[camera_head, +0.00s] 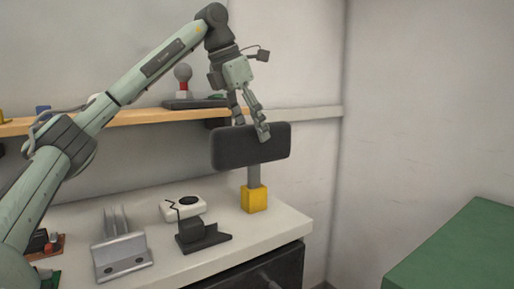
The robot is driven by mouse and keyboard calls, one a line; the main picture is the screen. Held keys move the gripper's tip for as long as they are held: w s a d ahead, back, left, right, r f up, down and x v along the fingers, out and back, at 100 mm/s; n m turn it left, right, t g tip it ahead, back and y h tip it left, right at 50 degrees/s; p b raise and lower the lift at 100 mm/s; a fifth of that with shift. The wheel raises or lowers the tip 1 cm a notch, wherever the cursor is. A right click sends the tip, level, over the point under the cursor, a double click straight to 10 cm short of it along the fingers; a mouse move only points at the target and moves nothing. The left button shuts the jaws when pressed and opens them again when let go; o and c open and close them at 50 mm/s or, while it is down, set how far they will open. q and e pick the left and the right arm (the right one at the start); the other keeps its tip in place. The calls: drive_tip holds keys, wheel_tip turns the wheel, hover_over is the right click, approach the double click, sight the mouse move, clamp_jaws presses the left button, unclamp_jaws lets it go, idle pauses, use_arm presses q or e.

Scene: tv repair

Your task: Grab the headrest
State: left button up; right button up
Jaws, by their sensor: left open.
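The headrest (233,150) is a dark, rounded rectangular pad on a grey post (254,175). The post stands upright in a yellow block (255,199) near the right end of the white worktop. My left gripper (253,130) comes down from above with its fingers open at the top edge of the headrest. One finger overlaps the front of the pad and the other is near its top edge. I cannot tell whether the fingers touch it. My right gripper is not in view.
The white worktop (285,231) also holds a grey metal bracket (122,261), a black device (203,236) and a white unit (168,210). A wooden shelf (140,117) with a joystick (183,77) runs behind. A green surface (450,250) is at the lower right.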

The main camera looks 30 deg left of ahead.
sight(259, 146)
use_arm(q)
drive_tip(key=x, duration=0.4)
drive_tip(key=shift+w+a+r, duration=0.1)
drive_tip(key=shift+w, duration=0.15)
drive_tip(key=shift+w+f, duration=0.2)
drive_tip(key=shift+f, duration=0.25)
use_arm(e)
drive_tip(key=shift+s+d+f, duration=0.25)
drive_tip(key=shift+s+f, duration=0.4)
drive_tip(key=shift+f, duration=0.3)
use_arm(q)
drive_tip(key=shift+f, duration=0.25)
drive_tip(key=shift+c, duration=0.4)
clamp_jaws()
